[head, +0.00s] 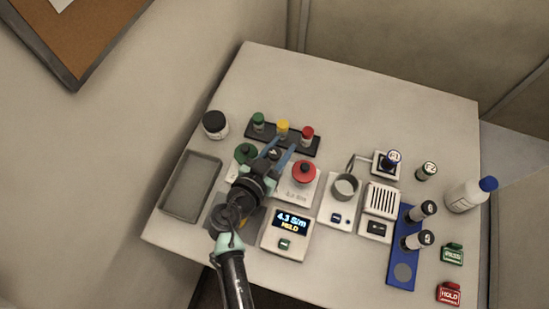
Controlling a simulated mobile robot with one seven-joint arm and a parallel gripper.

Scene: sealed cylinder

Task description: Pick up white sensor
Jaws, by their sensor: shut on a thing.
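My gripper (279,151) is above the left-middle of the table, with its two blue fingers reaching toward the dark rack. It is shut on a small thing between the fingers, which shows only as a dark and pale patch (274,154). I cannot make out whether this is the white sensor. No other thing can be clearly told as the white sensor. A white meter (287,234) reading "4.3 S/m HOLD" stands below and right of my arm. My arm hides part of the table and of the green-knobbed thing (244,153).
A dark rack (269,134) holds green, yellow and red capped vials. A grey tray (192,186) lies left, beside a black-lidded jar (214,125). A red-knobbed white unit (297,188), a cup stand (342,205), a grilled box (381,198) and a blue rack (403,249) stand right.

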